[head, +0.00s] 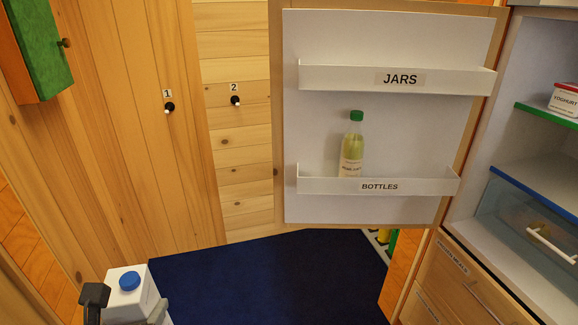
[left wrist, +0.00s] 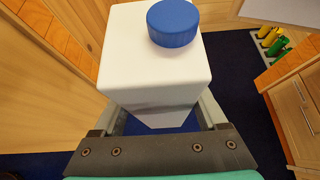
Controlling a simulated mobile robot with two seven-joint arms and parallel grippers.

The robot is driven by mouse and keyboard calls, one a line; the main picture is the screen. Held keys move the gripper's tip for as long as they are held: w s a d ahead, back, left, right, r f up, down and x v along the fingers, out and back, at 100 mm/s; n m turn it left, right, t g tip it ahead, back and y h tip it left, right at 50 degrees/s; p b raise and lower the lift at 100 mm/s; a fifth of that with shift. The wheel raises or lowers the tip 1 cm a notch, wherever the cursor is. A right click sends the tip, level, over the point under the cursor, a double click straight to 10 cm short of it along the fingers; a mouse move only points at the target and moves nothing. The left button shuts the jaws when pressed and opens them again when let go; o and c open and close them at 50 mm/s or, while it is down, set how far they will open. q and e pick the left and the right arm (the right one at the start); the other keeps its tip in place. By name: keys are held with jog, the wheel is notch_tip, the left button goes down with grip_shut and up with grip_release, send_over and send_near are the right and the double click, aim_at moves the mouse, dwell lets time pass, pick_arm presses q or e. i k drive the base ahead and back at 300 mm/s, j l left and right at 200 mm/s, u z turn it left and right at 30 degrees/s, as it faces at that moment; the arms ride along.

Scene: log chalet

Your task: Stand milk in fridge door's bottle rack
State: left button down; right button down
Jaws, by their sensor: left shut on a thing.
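A white milk carton (head: 130,298) with a blue cap is at the lower left of the head view. It also fills the middle of the left wrist view (left wrist: 150,65), cap toward the camera's top edge. My left gripper (head: 126,309) is shut on the carton, its fingers on either side of it. The open fridge door has a lower rack (head: 330,187) labelled BOTTLES. A bottle with a green cap (head: 352,146) stands upright in that rack. The carton is apart from the door, lower and to the left. My right gripper is not in view.
The upper door rack (head: 345,77) labelled JARS looks empty. Fridge shelves hold a yoghurt tub (head: 564,100) and a drawer (head: 530,225). A green cabinet (head: 42,48) hangs at the upper left. The dark blue mat (head: 270,280) below the door is clear.

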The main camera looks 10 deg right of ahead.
aim_at(315, 185)
jog(key=i+l, duration=0.1)
jog(key=l, duration=0.3)
jog(key=i+l, duration=0.1)
jog(key=l, duration=0.3)
jog(key=i+l, duration=0.1)
jog(key=l, duration=0.3)
jog(key=i+l, duration=0.15)
jog(key=l, duration=0.2)
